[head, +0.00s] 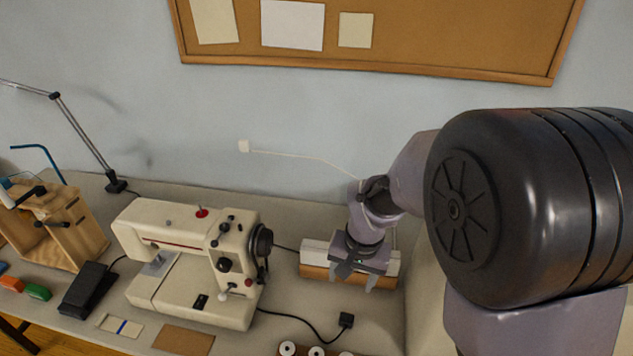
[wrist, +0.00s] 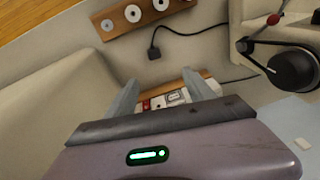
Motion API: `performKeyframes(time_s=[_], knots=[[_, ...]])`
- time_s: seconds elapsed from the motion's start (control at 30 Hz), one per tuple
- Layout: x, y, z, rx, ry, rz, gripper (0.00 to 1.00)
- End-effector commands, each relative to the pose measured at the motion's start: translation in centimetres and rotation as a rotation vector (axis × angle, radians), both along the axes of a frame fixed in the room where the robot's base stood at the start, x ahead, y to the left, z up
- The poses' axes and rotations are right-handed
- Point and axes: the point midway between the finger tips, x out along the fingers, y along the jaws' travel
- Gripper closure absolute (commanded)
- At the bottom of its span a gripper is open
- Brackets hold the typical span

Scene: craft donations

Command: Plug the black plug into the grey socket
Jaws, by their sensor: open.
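The black plug (head: 346,320) lies on the table at the end of a black cable from the sewing machine. It also shows in the wrist view (wrist: 154,54), beyond my fingertips. A white socket strip on a wooden base (head: 316,254) lies on the table behind the plug. The wrist view shows part of the strip (wrist: 169,98) between my fingers, with a red spot and pale outlets; I cannot tell clearly which outlet is grey. My gripper (head: 357,281) is open and empty, pointing down over the strip, and hides its middle. Its fingers also show in the wrist view (wrist: 160,80).
The cream sewing machine (head: 190,245) stands left of the strip. A wooden rack of white spools (head: 317,350) lies at the front edge. A black pedal (head: 88,290) lies farther left.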

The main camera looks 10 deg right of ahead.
Motion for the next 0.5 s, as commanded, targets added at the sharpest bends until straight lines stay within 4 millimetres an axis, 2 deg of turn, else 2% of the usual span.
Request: performKeyframes(time_s=[0.03,0.1,0.2,0.3,0.5], knots=[[0.9,-0.2,-2.6,-0.008,0.044,0.0,0.38],[1.9,-0.6,-6.5,-0.021,0.09,0.002,0.38],[2.5,-0.9,-10.5,-0.031,0.131,0.004,0.38],[2.5,-1.0,-12.3,-0.035,0.147,0.005,0.38],[2.3,-0.9,-14.1,-0.035,0.149,0.006,0.38]])
